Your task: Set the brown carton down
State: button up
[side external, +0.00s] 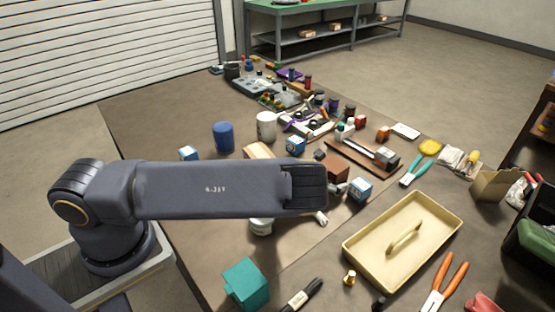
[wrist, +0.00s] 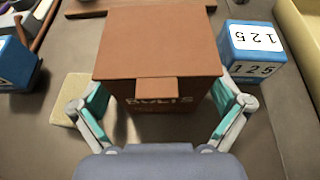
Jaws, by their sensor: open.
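The brown carton (wrist: 158,45), marked "BOLTS", fills the upper middle of the wrist view and looks upright. It also shows in the side view (side external: 335,165), partly behind my arm. My gripper (wrist: 160,100) is open, with one teal-padded finger on either side of the carton's near end. Small gaps seem to show beside the pads, but I cannot tell for sure that neither touches. The carton appears to rest on the brown table (wrist: 270,130); its underside is hidden.
A blue-and-white "125" box (wrist: 251,48) stands close on the carton's right. A pale flat block (wrist: 75,95) lies at its left, with a blue box (wrist: 14,65) beyond. A cream tray (side external: 375,270) with a handle lies to the right in the side view. Tools and small parts crowd the table behind.

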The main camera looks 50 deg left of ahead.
jog(key=shift+w+f, duration=0.25)
jog(key=shift+w, duration=0.3)
jog(key=c, duration=1.5)
jog(key=shift+r, duration=0.15)
jog(key=shift+c, duration=0.7)
